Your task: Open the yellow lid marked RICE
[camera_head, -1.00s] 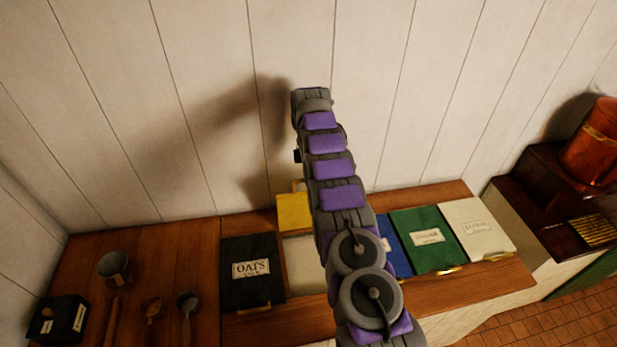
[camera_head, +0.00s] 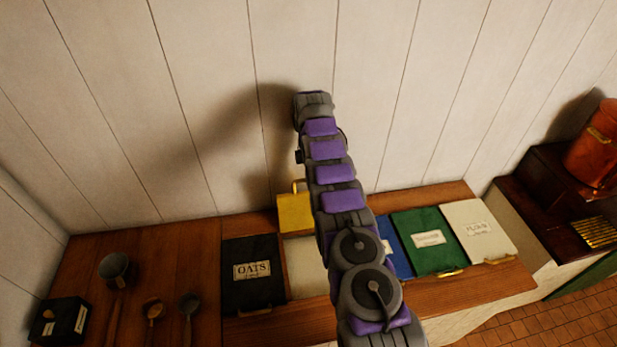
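The yellow lid (camera_head: 294,213) stands raised at the back of the counter, near the wall, with its handle (camera_head: 297,187) at the top. My arm covers its right side, and I see no RICE label on the part that shows. In front of it is a pale open compartment (camera_head: 304,263), partly hidden by my arm. My arm rises across the middle of the view and bends near the wall. My gripper and its fingers are hidden behind the arm, so I cannot see whether they touch the lid.
A black OATS lid (camera_head: 253,277) lies shut on the left. Blue (camera_head: 393,248), green (camera_head: 427,240) and white (camera_head: 477,231) lids lie shut on the right. A metal cup (camera_head: 115,268), utensils and a black box (camera_head: 62,318) stand at the far left.

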